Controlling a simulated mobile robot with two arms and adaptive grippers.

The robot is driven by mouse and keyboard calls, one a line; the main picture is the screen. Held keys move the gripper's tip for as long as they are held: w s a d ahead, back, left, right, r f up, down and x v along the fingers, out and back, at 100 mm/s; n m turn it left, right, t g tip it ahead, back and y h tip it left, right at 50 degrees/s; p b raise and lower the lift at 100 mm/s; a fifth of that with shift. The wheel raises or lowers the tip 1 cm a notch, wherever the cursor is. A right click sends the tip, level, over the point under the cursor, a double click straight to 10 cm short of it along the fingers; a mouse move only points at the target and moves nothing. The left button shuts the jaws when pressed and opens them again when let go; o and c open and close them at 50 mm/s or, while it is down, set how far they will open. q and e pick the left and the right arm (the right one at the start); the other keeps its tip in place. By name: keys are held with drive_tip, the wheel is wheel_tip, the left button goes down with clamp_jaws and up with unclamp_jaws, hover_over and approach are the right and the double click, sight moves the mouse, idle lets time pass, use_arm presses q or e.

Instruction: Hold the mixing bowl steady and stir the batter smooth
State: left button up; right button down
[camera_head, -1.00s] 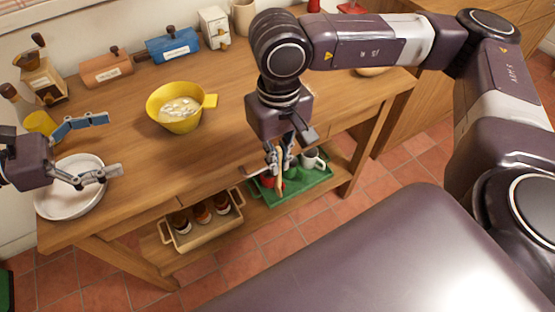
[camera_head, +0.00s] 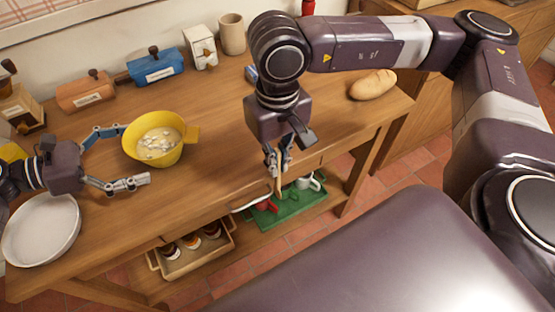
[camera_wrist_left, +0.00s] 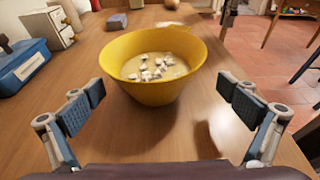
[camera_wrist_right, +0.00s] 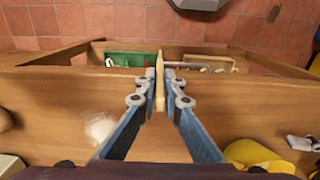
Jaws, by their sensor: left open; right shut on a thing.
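The yellow mixing bowl (camera_head: 175,153) stands upright on the wooden table, its tab handle to the right. Pale batter (camera_head: 157,142) with white lumps lies in it; the left wrist view shows the bowl (camera_wrist_left: 152,94) straight ahead. My left gripper (camera_head: 135,155) is open at the bowl's left side, one finger behind and one in front. In the left wrist view its fingers (camera_wrist_left: 162,90) show gaps to the bowl wall. My right gripper (camera_head: 277,162) is shut on a wooden-handled utensil (camera_wrist_right: 160,80) near the table's front edge, right of the bowl. The utensil's full shape is unclear.
A white dish (camera_head: 40,228) lies at the left. Orange (camera_head: 87,92) and blue (camera_head: 156,66) boxes and a beige cup (camera_head: 232,35) line the back; bread (camera_head: 372,85) lies at the right. A green tray (camera_head: 300,205) and a beige tray (camera_head: 190,262) are on the lower shelf.

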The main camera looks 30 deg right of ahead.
sight(162, 147)
use_arm(q)
drive_tip(key=b+x, duration=0.1)
drive_tip(key=x, duration=0.2)
drive_tip(key=shift+d+f+b, duration=0.25)
drive_tip(key=shift+d+b, duration=0.05)
use_arm(e)
drive_tip(key=shift+f, duration=0.65)
use_arm(q)
drive_tip(key=shift+d+f, duration=0.1)
drive_tip(key=shift+d, duration=0.6)
use_arm(e)
drive_tip(key=shift+f, duration=0.25)
use_arm(q)
drive_tip(key=shift+c, duration=0.6)
drive_tip(key=c, duration=0.7)
drive_tip(key=shift+c, duration=0.2)
use_arm(e)
drive_tip(key=shift+r, duration=0.1)
